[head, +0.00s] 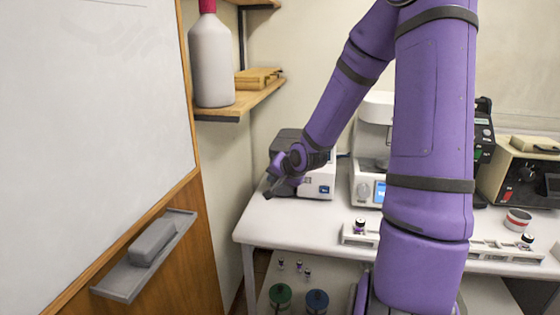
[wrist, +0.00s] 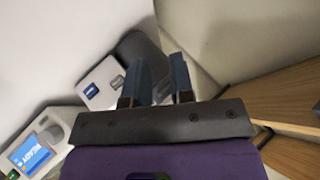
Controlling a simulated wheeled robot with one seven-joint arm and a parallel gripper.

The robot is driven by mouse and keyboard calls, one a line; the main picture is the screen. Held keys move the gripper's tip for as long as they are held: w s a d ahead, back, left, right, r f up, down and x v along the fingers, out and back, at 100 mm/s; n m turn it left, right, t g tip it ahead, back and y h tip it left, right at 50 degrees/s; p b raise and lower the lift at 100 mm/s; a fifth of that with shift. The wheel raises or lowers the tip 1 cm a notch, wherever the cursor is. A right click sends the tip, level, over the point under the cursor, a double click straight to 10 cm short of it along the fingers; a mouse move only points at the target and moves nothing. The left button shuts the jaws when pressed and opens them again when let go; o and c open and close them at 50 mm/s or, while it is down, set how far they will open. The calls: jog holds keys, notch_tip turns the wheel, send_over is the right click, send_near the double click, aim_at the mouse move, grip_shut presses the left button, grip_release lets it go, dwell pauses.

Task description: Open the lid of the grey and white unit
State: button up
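The grey and white unit (head: 319,184) sits at the left end of the white bench, partly hidden behind my arm in the head view. Its dark grey lid (head: 289,138) looks down. In the wrist view, the unit's white front part (wrist: 101,82) and rounded grey lid (wrist: 139,50) show beyond my fingers. My gripper (head: 273,187) is in front of the unit's left side, tilted downward. In the wrist view my gripper (wrist: 159,82) has its two fingers apart with nothing between them. One finger overlaps the lid in that view; I cannot tell whether it touches.
A white instrument (head: 364,188) with a lit screen stands right of the unit. A wooden shelf (head: 240,103) with a large bottle (head: 211,60) is on the wall above left. A whiteboard (head: 90,120) fills the left. The bench front (head: 285,220) is clear below my gripper.

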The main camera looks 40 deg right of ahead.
jog(key=w+d+m+t+h, duration=0.1)
jog(key=w+d+m+t, duration=0.1)
jog(key=d+m+t, duration=0.65)
jog(key=shift+m+g, duration=0.55)
jog(key=shift+g, duration=0.3)
jog(key=w+d, duration=0.1)
jog(key=w, duration=0.2)
jog(key=w+f, duration=0.1)
jog(key=w, duration=0.3)
jog(key=w+d, duration=0.1)
jog(key=w, duration=0.2)
jog(key=shift+w+d+f, duration=0.25)
jog(key=shift+d+f, duration=0.05)
jog(key=shift+f, duration=0.05)
grip_shut()
